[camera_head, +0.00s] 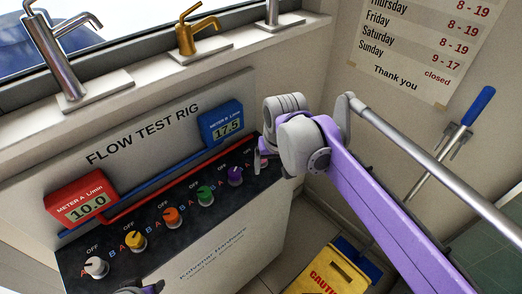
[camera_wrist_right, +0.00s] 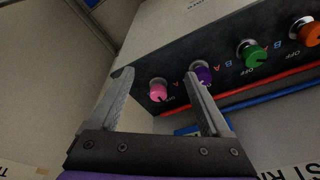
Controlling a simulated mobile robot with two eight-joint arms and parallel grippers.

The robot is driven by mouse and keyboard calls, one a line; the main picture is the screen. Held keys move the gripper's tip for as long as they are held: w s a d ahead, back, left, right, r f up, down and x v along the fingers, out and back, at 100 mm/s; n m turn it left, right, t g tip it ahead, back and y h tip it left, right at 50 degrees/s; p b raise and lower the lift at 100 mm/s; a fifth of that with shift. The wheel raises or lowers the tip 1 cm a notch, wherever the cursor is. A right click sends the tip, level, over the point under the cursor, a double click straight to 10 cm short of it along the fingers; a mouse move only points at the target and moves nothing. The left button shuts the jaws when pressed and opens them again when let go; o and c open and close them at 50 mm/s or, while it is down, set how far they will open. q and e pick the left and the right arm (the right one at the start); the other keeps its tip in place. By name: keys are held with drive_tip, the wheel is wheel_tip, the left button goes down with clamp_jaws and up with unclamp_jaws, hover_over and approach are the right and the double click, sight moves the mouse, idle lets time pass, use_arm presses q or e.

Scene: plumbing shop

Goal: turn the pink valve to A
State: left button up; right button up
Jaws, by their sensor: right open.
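The pink valve (camera_wrist_right: 158,91) is a round knob with a dark slot, at the end of the dark control panel (camera_head: 75,262). In the right wrist view it shows between the fingers of my right gripper (camera_wrist_right: 159,76), which is open and empty. The fingertips point towards the panel; I cannot tell whether they touch the knob. In the head view my right gripper (camera_head: 260,160) is at the panel's right end and hides most or all of the pink valve.
Purple (camera_head: 235,176), green (camera_head: 205,195), orange (camera_head: 170,216), yellow (camera_head: 136,240) and white (camera_head: 96,267) valves line the panel. A red meter (camera_head: 80,201) reads 10.0, a blue meter (camera_head: 221,124) 17.5. A yellow caution sign (camera_head: 338,272) stands on the floor.

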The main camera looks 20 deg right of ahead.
drive_tip(key=w+d+r+m+g, duration=0.2)
drive_tip(key=w+g, duration=0.1)
drive_tip(key=w, duration=1.1)
drive_tip(key=f, duration=1)
drive_tip(key=shift+s+a+f+b, duration=0.2)
drive_tip(key=shift+s+f+b, duration=0.05)
drive_tip(key=shift+f+b, duration=0.1)
clamp_jaws()
